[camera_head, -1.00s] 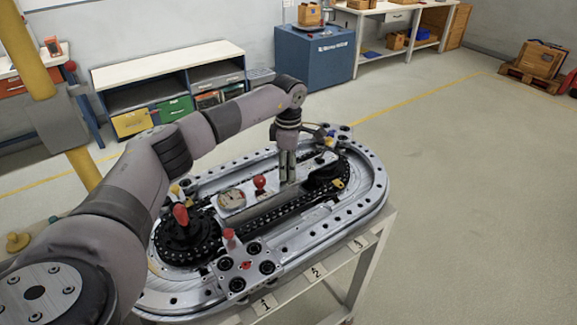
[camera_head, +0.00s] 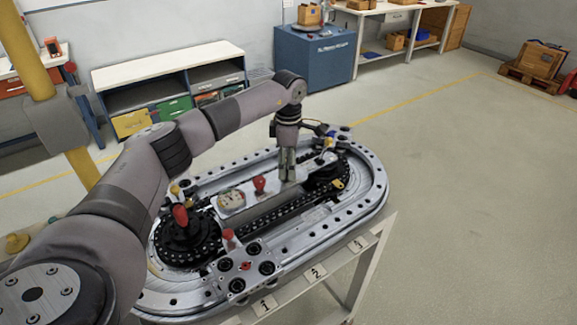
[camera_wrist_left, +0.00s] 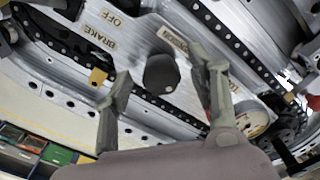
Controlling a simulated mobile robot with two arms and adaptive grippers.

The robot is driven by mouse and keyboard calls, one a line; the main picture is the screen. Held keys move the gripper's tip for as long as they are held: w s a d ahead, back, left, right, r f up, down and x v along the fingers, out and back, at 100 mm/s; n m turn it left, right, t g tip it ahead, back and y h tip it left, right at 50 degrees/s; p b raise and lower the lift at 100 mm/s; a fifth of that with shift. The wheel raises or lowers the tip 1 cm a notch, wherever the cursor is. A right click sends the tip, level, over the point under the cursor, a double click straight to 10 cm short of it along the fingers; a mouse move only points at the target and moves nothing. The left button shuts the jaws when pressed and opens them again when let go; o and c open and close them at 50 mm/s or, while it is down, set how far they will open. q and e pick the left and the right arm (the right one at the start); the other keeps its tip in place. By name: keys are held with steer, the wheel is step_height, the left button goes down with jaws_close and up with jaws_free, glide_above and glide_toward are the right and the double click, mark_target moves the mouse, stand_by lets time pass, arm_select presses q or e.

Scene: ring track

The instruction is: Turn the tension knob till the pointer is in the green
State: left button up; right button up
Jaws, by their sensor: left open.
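The dark round tension knob (camera_wrist_left: 161,75) stands on the silver plate in the left wrist view, beside an engraved label. My left gripper (camera_wrist_left: 164,84) is open, with one finger on each side of the knob; I cannot tell whether either touches it. In the head view my left gripper (camera_head: 287,178) points down over the middle of the ring track and hides the knob. The round gauge (camera_head: 231,199) lies left of the gripper; it also shows partly behind a finger in the left wrist view (camera_wrist_left: 252,121). Its pointer is too small to read. My right gripper is not in view.
A red-topped handle (camera_head: 259,184) stands close left of the gripper, and another red handle (camera_head: 180,214) stands on the left sprocket. A chain runs around the track. The plate carries BRAKE and OFF labels (camera_wrist_left: 100,38). Open floor lies right of the stand.

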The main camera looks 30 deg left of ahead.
arm_select(q)
step_height(320, 180, up, 11)
stand_by(0.3)
steer(key=shift+f, duration=0.15)
stand_by(0.3)
